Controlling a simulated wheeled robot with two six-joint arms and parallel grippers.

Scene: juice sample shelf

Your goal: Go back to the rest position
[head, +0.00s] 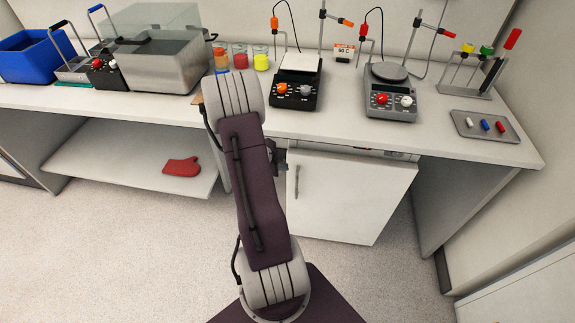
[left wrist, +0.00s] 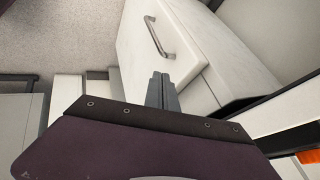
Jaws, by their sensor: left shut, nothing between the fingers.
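My left arm rises through the middle of the head view, in front of the bench. Its gripper (head: 278,157) is mostly hidden behind the arm, beside the top left corner of the white cabinet door (head: 345,200). In the left wrist view the two fingers (left wrist: 163,82) are together, with nothing between them. The white door with its metal handle (left wrist: 157,38) lies beyond the fingertips there; I cannot tell whether they touch it. My right gripper is in neither view.
The bench (head: 445,140) carries a blue bin (head: 35,60), a water bath (head: 165,65), beakers (head: 240,60), two hot plates (head: 390,95) and a tray (head: 485,127) with small coloured pieces. A red mitt (head: 181,167) lies on the low shelf (head: 110,160). The floor (head: 120,260) at left is clear.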

